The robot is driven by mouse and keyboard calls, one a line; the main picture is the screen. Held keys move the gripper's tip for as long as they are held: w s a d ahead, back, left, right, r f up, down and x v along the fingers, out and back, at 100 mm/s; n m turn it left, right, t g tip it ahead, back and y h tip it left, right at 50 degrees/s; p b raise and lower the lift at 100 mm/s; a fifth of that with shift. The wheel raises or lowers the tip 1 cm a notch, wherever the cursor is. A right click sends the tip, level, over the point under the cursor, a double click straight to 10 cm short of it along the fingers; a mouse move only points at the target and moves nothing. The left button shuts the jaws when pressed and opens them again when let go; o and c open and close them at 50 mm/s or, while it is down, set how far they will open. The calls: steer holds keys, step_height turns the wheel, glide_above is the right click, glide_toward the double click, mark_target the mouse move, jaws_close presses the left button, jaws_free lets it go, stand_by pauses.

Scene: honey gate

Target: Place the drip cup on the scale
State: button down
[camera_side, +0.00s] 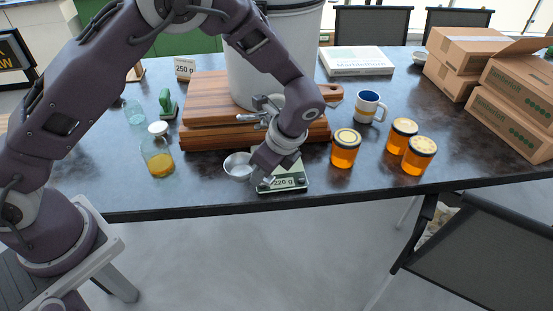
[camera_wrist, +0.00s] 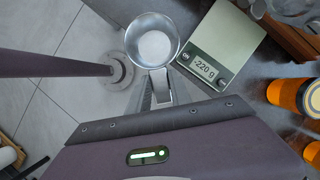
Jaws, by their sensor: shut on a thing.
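The drip cup (camera_side: 238,166) is a small round metal cup with a handle; in the wrist view the cup (camera_wrist: 153,42) faces up with a pale inside bottom. My gripper (camera_side: 262,170) is shut on its handle, and the grip also shows in the wrist view (camera_wrist: 160,92). The scale (camera_side: 293,173) lies on the table just right of the cup, partly hidden behind my gripper. In the wrist view the scale (camera_wrist: 232,38) has a bare pale plate and a display reading about -220 g. The cup is beside the scale, not over it; its height above the table is unclear.
A white bucket (camera_side: 270,55) with a metal tap stands on wooden boards (camera_side: 205,118) behind the scale. Several honey jars (camera_side: 346,148) and a mug (camera_side: 369,105) stand to the right. A bottle (camera_side: 158,158) stands left. The table's front edge (camera_side: 200,212) is close.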

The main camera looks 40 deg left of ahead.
steer(key=s+d+f+m+t+h, duration=0.1)
steer(key=d+f+m+t, duration=0.2)
steer(key=d+m, duration=0.65)
steer(key=w+a, duration=0.4)
steer(key=w+a+f, duration=0.1)
steer(key=w+a, duration=0.3)
steer(key=a, duration=0.1)
steer(key=w+a+f, duration=0.1)
steer(key=w+a, duration=0.3)
steer(key=w, duration=0.1)
steer(key=shift+a, duration=0.35)
step_height(320, 180, down, 4)
steer(key=shift+f, duration=0.25)
steer(key=shift+w+a+f, duration=0.15)
steer(key=shift+w+f, duration=0.05)
steer(key=shift+f, duration=0.05)
steer(key=shift+f, duration=0.1)
steer(key=c, duration=1.2)
jaws_free()
steer(key=shift+o, duration=0.2)
